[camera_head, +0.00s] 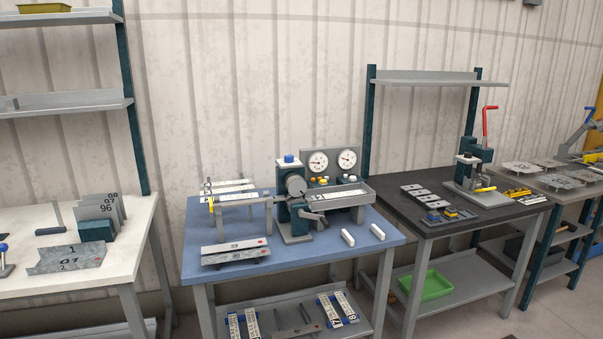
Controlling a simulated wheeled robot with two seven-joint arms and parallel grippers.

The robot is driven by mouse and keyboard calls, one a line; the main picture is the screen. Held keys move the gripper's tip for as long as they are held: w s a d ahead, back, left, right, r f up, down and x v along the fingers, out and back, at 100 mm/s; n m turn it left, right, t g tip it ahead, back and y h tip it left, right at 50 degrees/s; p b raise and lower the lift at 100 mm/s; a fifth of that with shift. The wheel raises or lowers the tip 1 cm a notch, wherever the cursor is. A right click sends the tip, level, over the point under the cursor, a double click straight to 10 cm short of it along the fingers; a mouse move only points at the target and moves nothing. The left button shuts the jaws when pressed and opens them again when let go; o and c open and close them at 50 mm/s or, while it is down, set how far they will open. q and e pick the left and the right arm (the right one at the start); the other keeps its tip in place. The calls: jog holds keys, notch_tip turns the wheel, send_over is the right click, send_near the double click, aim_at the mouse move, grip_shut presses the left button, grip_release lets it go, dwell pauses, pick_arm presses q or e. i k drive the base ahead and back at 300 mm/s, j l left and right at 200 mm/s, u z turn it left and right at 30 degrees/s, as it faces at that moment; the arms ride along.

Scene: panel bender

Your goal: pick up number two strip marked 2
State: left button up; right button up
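No gripper is in view. On the blue table, two grey strips (235,247) with small dark labels and red dots lie at the front left; their labels are too small to read. Pale strips (228,186) lie on a rack at the back left. A light strip (338,196) with a dark mark, perhaps with a 2 in it, lies on the bending machine's bed. Pale strips (337,310) with dark characters stand in blue holders on the lower shelf. I cannot tell which strip is marked 2.
The bending machine (294,220) with dials stands mid-table. Two white blocks (377,231) lie to its right. A white table (130,262) at left holds a grey plate (72,258) marked 1 and 2. A black table (385,200) with a press stands at right.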

aim_at(345, 193)
jog(key=i+l+u, duration=0.3)
jog(key=i+l, duration=0.5)
jog(key=i, duration=0.35)
jog(key=i+l+u, duration=0.25)
jog(key=i+l, duration=0.75)
jog(key=i, duration=0.1)
